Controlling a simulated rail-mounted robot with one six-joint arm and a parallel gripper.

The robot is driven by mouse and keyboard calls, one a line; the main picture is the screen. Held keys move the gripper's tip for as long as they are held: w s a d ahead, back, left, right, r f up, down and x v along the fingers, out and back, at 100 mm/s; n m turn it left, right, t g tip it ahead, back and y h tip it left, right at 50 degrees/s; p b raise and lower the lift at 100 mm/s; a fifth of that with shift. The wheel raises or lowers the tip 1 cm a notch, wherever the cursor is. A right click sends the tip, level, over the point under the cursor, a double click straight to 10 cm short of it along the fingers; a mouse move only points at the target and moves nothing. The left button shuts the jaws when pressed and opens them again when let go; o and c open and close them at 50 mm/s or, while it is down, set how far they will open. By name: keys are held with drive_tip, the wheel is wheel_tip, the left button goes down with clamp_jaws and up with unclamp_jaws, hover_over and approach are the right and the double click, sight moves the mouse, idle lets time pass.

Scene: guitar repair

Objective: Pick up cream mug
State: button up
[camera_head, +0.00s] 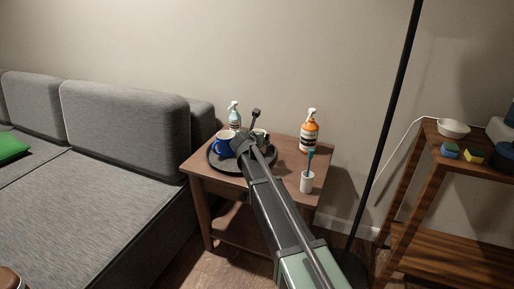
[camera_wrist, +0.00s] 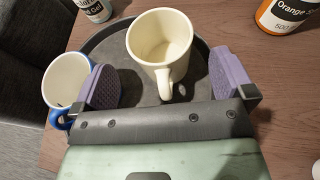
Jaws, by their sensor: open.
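The cream mug (camera_wrist: 160,40) stands upright on a round dark tray (camera_wrist: 192,110) in the wrist view, its handle toward me. My gripper (camera_wrist: 167,80) is open, with one purple pad on each side of the mug's handle end; no contact with the mug shows. In the head view my arm hides most of the mug, and my gripper (camera_head: 250,136) is over the tray on the small wooden table (camera_head: 286,155).
A blue mug with a white inside (camera_wrist: 65,82) stands left of the left pad. A white cup holding a teal brush (camera_head: 307,181) is at right. A lamp pole (camera_head: 393,108) rises beyond.

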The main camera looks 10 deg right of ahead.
drive_tip(key=b+x, duration=0.1)
drive_tip(key=x, duration=0.4)
drive_tip(key=shift+a+f+b, duration=0.1)
drive_tip(key=shift+f+b, duration=0.05)
drive_tip(key=shift+b, duration=0.2)
drive_tip(key=shift+s, duration=0.1)
drive_tip(key=c, duration=1.4)
drive_tip(key=shift+r, duration=0.2)
wheel_tip(320, 180, up, 20)
drive_tip(key=p, duration=2)
drive_tip(key=shift+f, duration=0.2)
